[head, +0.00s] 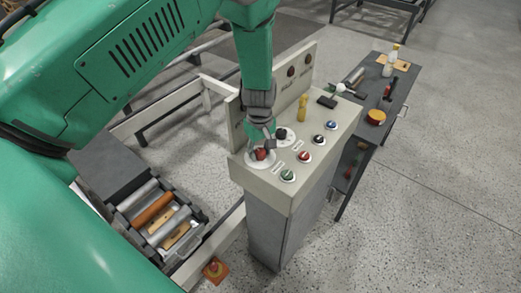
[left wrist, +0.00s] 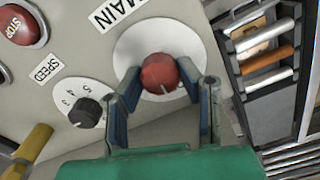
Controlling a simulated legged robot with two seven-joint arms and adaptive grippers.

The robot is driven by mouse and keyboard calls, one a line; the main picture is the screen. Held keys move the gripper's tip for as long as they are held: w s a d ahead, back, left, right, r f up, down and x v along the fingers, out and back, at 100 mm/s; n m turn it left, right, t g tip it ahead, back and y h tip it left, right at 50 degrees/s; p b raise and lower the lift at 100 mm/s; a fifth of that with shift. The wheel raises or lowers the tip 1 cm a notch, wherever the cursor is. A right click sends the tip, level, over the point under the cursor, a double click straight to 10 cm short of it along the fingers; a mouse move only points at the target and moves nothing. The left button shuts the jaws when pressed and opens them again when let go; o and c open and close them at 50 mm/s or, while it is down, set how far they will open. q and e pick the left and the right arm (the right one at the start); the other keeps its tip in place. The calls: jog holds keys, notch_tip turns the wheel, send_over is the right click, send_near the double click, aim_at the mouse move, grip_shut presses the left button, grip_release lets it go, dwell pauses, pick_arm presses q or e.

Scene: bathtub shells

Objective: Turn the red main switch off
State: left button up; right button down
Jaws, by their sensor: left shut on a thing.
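The red main switch (head: 261,154) is a round red knob on a white disc, at the near left corner of the control panel (head: 345,115). In the left wrist view the red knob (left wrist: 160,73) sits below the label MAIN, and a white mark on it points down and slightly right. My left gripper (head: 262,150) is over the knob from above. In the left wrist view its two fingers (left wrist: 163,88) stand on either side of the knob, shut on it. My right gripper is not in view.
Beside the switch are a black speed knob (left wrist: 88,110), a yellow handle (head: 302,108), a red stop button (left wrist: 18,25) and several small coloured buttons. A dark side table (head: 378,75) with tools stands behind. A tray of rollers (head: 155,212) lies at left.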

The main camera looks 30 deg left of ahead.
aim_at(261, 150)
pick_arm(q)
jog(key=shift+w+r+n, duration=0.1)
jog(key=shift+w+n, duration=0.05)
jog(key=shift+n, duration=0.45)
jog(key=o, duration=1.1)
jog(key=shift+o, duration=0.2)
jog(key=shift+r, duration=0.4)
notch_tip(261, 150, up, 11)
